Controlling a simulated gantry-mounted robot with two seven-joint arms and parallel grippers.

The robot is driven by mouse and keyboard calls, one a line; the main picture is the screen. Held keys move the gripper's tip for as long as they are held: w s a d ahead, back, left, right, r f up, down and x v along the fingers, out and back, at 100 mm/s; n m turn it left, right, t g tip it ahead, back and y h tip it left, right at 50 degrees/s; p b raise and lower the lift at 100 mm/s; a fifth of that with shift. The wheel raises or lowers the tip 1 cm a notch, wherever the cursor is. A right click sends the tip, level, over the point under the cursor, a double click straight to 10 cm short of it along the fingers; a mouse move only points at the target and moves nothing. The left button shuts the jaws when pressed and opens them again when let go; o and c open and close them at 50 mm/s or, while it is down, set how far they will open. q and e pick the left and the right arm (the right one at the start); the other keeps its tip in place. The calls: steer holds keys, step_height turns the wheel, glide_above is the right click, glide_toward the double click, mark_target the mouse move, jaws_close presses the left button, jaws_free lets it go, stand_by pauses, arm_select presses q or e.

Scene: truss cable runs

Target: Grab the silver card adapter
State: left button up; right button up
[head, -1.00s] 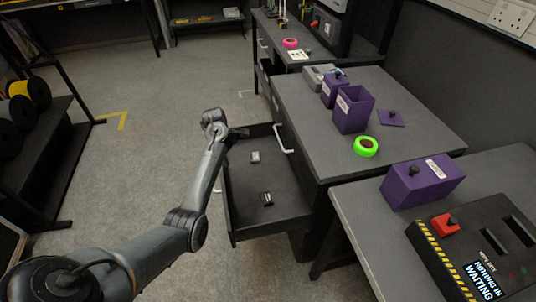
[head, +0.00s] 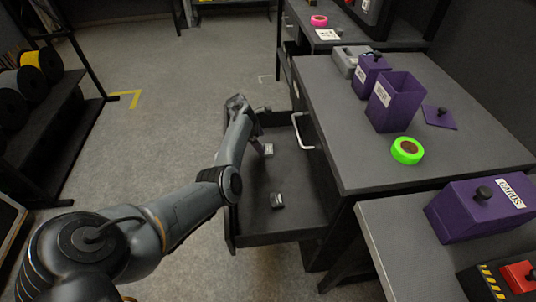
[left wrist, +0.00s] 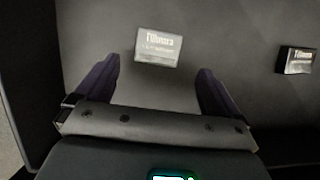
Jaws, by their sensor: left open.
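The silver card adapter (head: 268,149) lies on the floor of the open drawer (head: 258,222), towards its far end. In the left wrist view the silver adapter (left wrist: 158,47) shows its printed label just beyond and between my fingertips. My left gripper (left wrist: 158,70) is open and empty, with its two dark purple fingers apart. In the head view the left gripper (head: 260,146) is inside the drawer beside the adapter and partly hidden by my arm. I cannot tell its exact height. My right gripper is not in view.
A darker, similar small item (head: 277,200) lies nearer in the drawer; it also shows in the left wrist view (left wrist: 296,60). The drawer walls surround both items. Purple boxes (head: 395,103) and green tape (head: 407,150) are on the bench at right. Open floor lies left.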

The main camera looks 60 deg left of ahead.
mark_target(268, 148)
arm_select(q)
steer(key=shift+w+a+f, duration=0.1)
steer(key=shift+w+f, duration=0.15)
steer(key=shift+w, duration=0.1)
steer(key=b+x, duration=0.4)
steer(key=shift+w+d+f, duration=0.1)
steer(key=shift+d, duration=0.2)
steer(key=shift+w+f+b, duration=0.2)
steer(key=shift+b, duration=0.25)
steer(key=shift+c, duration=0.7)
steer(key=c, duration=1)
steer(key=shift+r, duration=0.1)
